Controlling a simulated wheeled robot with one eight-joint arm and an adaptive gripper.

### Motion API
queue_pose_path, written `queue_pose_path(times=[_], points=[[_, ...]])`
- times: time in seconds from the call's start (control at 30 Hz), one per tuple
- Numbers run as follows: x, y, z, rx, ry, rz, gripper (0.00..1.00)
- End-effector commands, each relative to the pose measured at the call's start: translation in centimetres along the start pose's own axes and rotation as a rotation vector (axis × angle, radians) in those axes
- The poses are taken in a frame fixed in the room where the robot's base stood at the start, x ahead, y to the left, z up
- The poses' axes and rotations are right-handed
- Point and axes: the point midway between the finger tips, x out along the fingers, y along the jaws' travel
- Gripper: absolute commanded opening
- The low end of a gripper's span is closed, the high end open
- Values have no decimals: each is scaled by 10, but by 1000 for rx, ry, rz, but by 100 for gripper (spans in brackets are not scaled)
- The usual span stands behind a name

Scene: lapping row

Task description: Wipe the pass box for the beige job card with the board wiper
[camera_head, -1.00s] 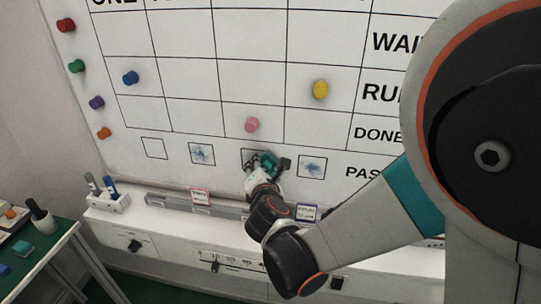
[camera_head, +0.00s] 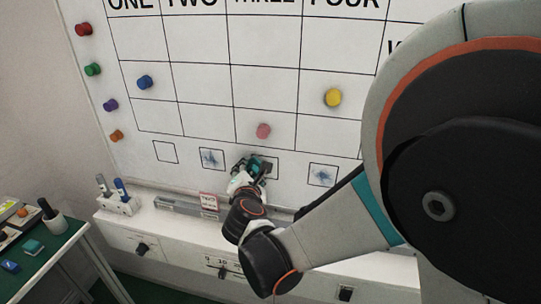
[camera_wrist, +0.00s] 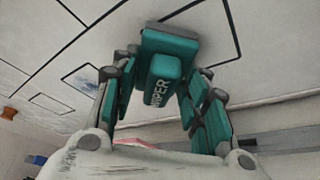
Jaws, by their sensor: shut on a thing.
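My gripper (camera_head: 250,170) is at the board's lower row of pass boxes, over the left part of the third box (camera_head: 278,168). It is shut on the teal board wiper (camera_wrist: 168,65), lettered "WIPER" in the wrist view, which lies against or very close to the white board. The box's visible right part looks white; the gripper and wiper hide the rest. The second box (camera_head: 212,159) and fourth box (camera_head: 323,175) hold blue smudges, and the first box (camera_head: 165,152) looks clean. I cannot make out a beige job card.
Round magnets, including a pink one (camera_head: 263,131) and a yellow one (camera_head: 333,97), sit on the board above. A ledge below carries a pen holder (camera_head: 118,203) and a red-edged card (camera_head: 208,201). A green table (camera_head: 62,238) stands at lower left.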

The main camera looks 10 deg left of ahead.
Motion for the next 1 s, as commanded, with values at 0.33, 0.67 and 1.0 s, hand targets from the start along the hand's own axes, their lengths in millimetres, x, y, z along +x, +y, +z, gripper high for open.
queue_pose_path(times=[0.33,0.67,1.0], points=[[0,2,-2,-1,0,1,22],[-21,2,-11,-1,1,1,22],[-49,2,-22,-1,1,2,22]])
